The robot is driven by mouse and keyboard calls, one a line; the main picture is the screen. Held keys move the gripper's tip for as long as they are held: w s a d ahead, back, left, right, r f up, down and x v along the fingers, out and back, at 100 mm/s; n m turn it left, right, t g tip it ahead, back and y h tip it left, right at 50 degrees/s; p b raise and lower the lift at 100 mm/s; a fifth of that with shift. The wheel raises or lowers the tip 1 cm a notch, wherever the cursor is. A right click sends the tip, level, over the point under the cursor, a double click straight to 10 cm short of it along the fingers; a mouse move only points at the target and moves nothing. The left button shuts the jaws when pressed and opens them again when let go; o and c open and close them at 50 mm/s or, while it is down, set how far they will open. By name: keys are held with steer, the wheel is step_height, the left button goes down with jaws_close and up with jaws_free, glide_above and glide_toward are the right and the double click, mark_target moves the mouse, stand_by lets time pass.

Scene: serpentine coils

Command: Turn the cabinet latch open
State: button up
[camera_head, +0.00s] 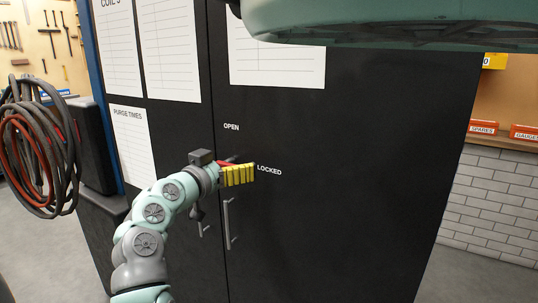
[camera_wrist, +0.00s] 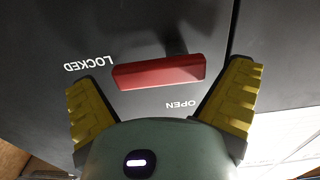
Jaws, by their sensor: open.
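The latch is a red bar handle (camera_wrist: 160,71) on the black cabinet door (camera_wrist: 140,25). In the wrist view its left end points toward the word LOCKED (camera_wrist: 88,64); the word OPEN (camera_wrist: 181,105) is below its right part. In the head view only a thin red strip of the handle (camera_head: 229,164) shows, partly hidden by my gripper. My gripper (camera_head: 238,174) is at the latch, its yellow fingers wide apart. In the wrist view one finger is on each side of the handle, with gaps between; nothing is held.
Two grey vertical door pulls (camera_head: 228,224) are below the latch near the door seam. Paper sheets (camera_head: 277,50) hang on the doors. A coiled hose (camera_head: 38,150) is at the left. Red bins (camera_head: 484,128) stand on a shelf at the right.

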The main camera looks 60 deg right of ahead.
steer(key=shift+c, duration=0.3)
steer(key=c, duration=1.1)
steer(key=shift+w, duration=0.1)
